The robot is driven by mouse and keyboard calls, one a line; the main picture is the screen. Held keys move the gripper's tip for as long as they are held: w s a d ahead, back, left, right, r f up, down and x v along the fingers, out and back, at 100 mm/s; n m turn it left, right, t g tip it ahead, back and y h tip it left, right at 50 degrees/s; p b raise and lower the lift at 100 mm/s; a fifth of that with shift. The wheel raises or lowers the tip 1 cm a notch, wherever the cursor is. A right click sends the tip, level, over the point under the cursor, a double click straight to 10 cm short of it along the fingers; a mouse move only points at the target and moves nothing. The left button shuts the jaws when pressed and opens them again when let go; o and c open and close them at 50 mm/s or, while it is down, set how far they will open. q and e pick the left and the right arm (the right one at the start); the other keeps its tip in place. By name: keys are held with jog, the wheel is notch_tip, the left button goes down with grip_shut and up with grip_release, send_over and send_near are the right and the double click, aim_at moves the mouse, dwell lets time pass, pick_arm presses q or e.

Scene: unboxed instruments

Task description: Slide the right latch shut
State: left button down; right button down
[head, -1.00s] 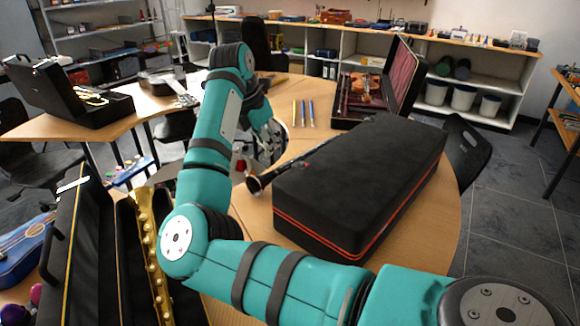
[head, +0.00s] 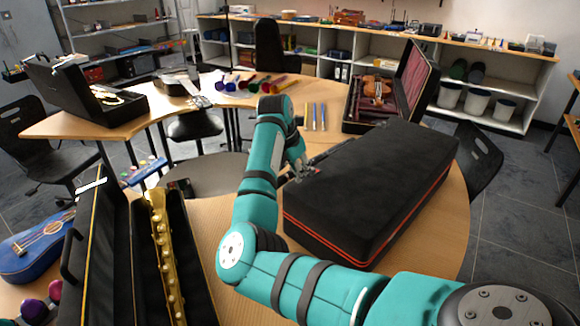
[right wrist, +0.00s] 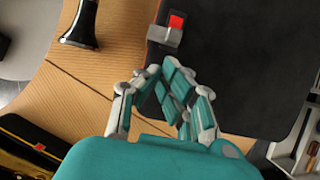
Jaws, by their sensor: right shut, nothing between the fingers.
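A closed black case (head: 370,185) with red trim lies on the wooden table in the head view; its top also shows in the right wrist view (right wrist: 250,60). A grey latch (right wrist: 164,36) with a red patch (right wrist: 176,22) sits at the case's edge in the right wrist view. I cannot tell from the frames which of the case's latches it is. My right gripper (right wrist: 161,70) is shut and empty, its tips just short of the latch and apart from it. In the head view my right gripper (head: 300,168) is at the case's left side, partly hidden by my arm.
A black flared instrument end (right wrist: 80,28) lies on the table beside the case. An open case with a gold instrument (head: 162,245) is at the front left. An open violin case (head: 385,95) stands behind the black case.

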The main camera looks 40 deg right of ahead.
jog(key=shift+d, duration=0.55)
jog(key=shift+a, duration=0.1)
